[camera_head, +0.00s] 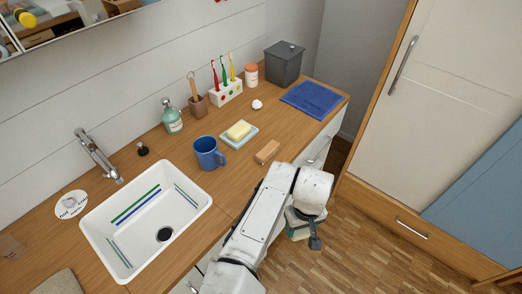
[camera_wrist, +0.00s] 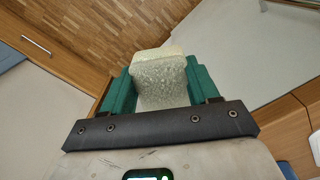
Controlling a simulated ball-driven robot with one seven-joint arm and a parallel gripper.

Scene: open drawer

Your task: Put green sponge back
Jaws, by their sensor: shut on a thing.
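The sponge (camera_wrist: 160,80), a pale grey-green porous block, sits between the two teal fingers of my gripper (camera_wrist: 161,88) in the wrist view. The gripper is shut on it, one finger at each side. In the head view my gripper (camera_head: 301,228) hangs beyond the front edge of the wooden counter (camera_head: 215,190), above the floor. Only a small pale and teal part shows under my wrist there, so the sponge is mostly hidden in that view.
A wooden block (camera_head: 267,152) lies near the counter's front edge. A soap dish (camera_head: 228,142) with yellow soap, a blue mug (camera_head: 208,153) and a sink (camera_head: 140,215) are left of it. A blue cloth (camera_head: 312,98) lies at the far end. A tall cabinet (camera_head: 432,110) stands right.

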